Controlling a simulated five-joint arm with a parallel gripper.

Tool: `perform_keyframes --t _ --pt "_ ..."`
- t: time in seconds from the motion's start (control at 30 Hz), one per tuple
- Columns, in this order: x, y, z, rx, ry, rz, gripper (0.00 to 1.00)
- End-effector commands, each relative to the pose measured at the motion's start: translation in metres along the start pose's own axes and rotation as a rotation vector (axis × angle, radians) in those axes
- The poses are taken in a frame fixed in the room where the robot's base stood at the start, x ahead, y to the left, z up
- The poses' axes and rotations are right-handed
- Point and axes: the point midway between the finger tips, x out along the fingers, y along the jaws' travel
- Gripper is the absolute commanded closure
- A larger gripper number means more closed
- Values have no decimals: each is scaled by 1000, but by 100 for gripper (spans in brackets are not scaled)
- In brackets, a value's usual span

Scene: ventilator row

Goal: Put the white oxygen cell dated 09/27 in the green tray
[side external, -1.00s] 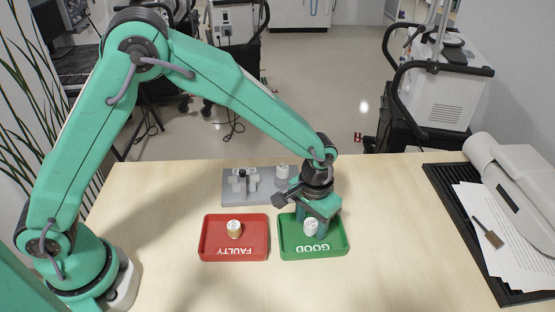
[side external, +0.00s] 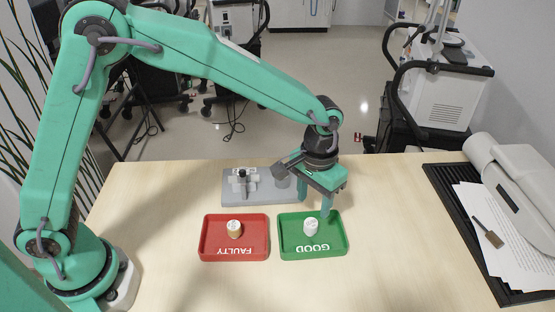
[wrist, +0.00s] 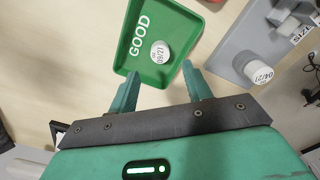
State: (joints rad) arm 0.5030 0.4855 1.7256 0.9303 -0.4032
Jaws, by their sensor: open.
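A white oxygen cell (side external: 310,227) stands upright in the green tray (side external: 340,247) marked GOOD. In the wrist view the cell (wrist: 160,53) shows its top label, which looks like 09/27 but is small. My gripper (side external: 314,203) is open and empty above the tray, its fingers clear of the cell. In the wrist view the gripper (wrist: 158,76) has its two fingers apart over the tray's near edge. Another white cell (wrist: 252,66), with 04/27 on its side, stands on the grey fixture (side external: 262,198); in the side view my gripper partly hides it.
A black mat (side external: 440,190) with papers and a white device (side external: 515,185) is at the right. The table between is clear.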

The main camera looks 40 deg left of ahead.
Motion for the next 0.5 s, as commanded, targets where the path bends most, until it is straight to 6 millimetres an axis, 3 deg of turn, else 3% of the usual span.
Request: perform_keyframes --t 0.2,0.5 --pt "-35 0 0 0 2 1 51" --pt "-56 0 0 0 0 0 51"
